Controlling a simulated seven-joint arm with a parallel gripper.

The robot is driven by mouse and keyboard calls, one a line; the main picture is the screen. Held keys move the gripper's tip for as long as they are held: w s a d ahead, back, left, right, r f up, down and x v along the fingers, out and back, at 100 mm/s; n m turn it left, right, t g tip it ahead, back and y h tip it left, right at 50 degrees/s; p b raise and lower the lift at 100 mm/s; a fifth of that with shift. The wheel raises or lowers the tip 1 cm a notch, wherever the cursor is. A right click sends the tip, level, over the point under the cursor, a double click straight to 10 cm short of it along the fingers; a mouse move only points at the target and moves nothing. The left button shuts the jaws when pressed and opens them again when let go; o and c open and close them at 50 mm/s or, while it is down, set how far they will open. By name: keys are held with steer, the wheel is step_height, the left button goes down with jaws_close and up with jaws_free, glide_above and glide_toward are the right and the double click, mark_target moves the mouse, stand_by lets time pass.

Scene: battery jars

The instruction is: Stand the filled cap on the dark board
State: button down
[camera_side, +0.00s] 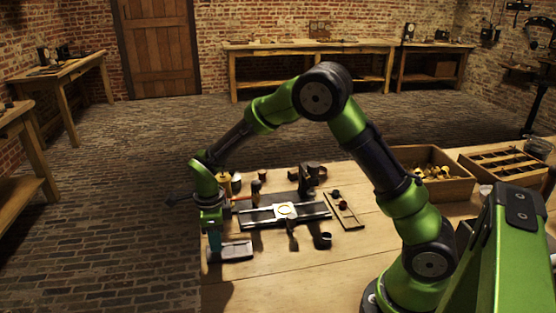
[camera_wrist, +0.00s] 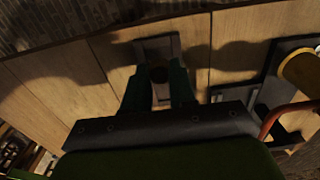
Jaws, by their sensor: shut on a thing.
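My gripper (camera_side: 213,243) is low at the front left of the table in the side view. In the wrist view its two dark fingers (camera_wrist: 161,88) are closed on a small dark round thing, which I take to be the filled cap (camera_wrist: 161,93). The fingers hide its sides, and its contents cannot be made out. A small dark grey board (camera_side: 238,250) lies flat beside and under the fingertips; it also shows just beyond them in the wrist view (camera_wrist: 157,44). Whether the cap touches the board cannot be told.
A rail fixture (camera_side: 257,217) with a pale round piece (camera_side: 285,210) stands behind the board. A wooden tray (camera_side: 345,212) lies farther right. Bare wood lies in front.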

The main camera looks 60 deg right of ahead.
steer(key=shift+f, duration=0.85)
steer(key=shift+f, duration=0.15)
steer(key=c, duration=0.9)
jaws_free()
